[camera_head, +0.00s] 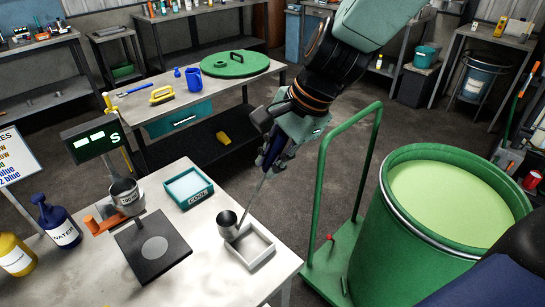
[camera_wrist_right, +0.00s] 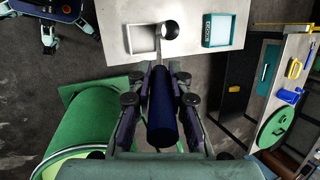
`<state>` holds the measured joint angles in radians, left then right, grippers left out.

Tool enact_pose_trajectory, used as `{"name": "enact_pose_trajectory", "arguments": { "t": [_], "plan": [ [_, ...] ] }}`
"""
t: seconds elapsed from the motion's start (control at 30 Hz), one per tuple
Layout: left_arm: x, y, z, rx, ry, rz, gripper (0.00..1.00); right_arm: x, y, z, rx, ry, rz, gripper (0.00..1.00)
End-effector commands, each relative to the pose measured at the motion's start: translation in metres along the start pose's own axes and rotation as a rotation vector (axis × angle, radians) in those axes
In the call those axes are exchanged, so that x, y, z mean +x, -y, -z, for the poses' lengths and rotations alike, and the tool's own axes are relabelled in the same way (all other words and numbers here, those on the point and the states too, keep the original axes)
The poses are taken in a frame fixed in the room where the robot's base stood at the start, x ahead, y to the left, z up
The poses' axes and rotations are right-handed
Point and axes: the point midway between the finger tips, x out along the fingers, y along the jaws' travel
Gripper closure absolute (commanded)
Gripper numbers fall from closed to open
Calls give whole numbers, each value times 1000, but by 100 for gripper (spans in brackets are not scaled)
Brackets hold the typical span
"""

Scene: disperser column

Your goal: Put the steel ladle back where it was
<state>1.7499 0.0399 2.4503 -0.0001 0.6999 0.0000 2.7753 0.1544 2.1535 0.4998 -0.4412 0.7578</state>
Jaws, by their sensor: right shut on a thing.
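The steel ladle has a round steel bowl (camera_head: 227,224), a thin shaft and a dark blue grip; the grip also shows in the right wrist view (camera_wrist_right: 160,112). My right gripper (camera_head: 276,156) is shut on the grip, with its fingers on both sides. The ladle hangs tilted, bowl down, at the rim of a shallow white square tray (camera_head: 262,252) on the light table. In the right wrist view the bowl (camera_wrist_right: 169,30) overlaps the tray's right edge. I cannot tell whether the bowl touches the tray or the table. My left gripper is not seen in the head view.
A teal-rimmed tray marked COOL (camera_head: 206,199) sits beside the white tray. A scale (camera_head: 153,248) with a steel cup on an orange-handled holder stands left. A green drum (camera_head: 362,262) with pale green contents sits on a green cart (camera_head: 323,180) at right. Bottles stand far left.

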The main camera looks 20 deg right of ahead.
Motion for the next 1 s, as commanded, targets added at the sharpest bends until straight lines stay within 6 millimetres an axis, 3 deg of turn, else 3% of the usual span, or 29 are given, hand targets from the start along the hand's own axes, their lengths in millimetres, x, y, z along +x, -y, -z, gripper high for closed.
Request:
{"name": "enact_pose_trajectory", "arguments": {
  "t": [0.17,0.2,0.43,0.77,1.0],
  "plan": [
    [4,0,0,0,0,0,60,5,-1,2,0,0,2,100],
    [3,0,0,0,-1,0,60,5,-2,1,0,0,0,79],
    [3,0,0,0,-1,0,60,4,-2,1,0,0,0,60],
    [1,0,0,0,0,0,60,2,-1,1,0,0,0,59],
    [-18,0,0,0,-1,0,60,-16,7,-2,0,1,0,59]
  ]
}}
